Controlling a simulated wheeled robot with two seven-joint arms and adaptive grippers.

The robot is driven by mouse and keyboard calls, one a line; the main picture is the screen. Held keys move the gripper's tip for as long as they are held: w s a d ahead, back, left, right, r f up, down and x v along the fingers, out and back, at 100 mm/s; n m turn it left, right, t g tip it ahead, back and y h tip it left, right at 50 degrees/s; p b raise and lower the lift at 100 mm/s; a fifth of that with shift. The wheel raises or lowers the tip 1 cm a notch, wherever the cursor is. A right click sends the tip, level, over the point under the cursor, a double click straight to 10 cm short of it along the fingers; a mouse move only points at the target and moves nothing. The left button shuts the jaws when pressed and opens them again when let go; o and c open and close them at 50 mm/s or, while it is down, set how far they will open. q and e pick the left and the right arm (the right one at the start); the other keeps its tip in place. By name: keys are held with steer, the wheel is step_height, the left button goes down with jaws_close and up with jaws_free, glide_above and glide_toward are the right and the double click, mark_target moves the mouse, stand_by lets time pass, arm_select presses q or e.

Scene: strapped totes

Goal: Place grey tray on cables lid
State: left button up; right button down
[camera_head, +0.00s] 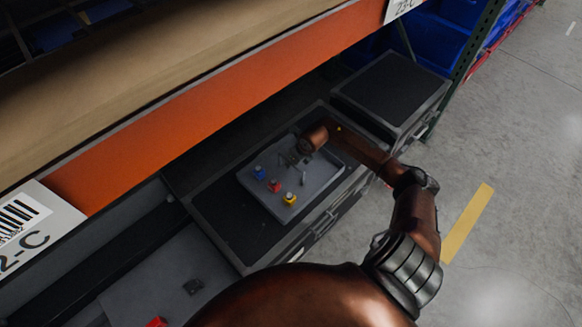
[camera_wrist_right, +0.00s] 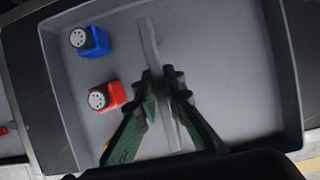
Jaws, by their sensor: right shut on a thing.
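The grey tray (camera_head: 250,190) is a shallow, low-rimmed tray over the dark lid (camera_head: 225,222) of the middle tote; whether it touches the lid I cannot tell. It holds a blue block (camera_head: 259,172), a red block (camera_head: 274,186) and a yellow block (camera_head: 290,198). My right gripper (camera_head: 294,160) reaches down inside the tray. In the right wrist view my right gripper (camera_wrist_right: 165,82) is shut on a thin grey upright bar (camera_wrist_right: 149,45) in the tray's middle. No label reading "cables" is legible. My left gripper is out of view.
Another dark-lidded tote (camera_head: 390,85) stands beyond the middle one. A lower grey surface (camera_head: 150,275) with small items lies at lower left. An orange shelf beam (camera_head: 210,105) crosses above the totes. Open concrete floor (camera_head: 500,150) lies to the right.

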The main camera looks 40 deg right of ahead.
mark_target(291, 175)
step_height(291, 175, down, 3)
steer(key=shift+w+d+f, duration=0.1)
steer(key=shift+w, duration=0.05)
steer(key=c, duration=2.5)
jaws_free()
steer(key=shift+f, duration=0.25)
steer(key=o, duration=0.5)
steer(key=shift+c, duration=0.2)
steer(key=shift+r, duration=0.1)
steer(key=shift+r, duration=0.2)
steer(key=p+v, duration=0.1)
steer(key=v, duration=1.1)
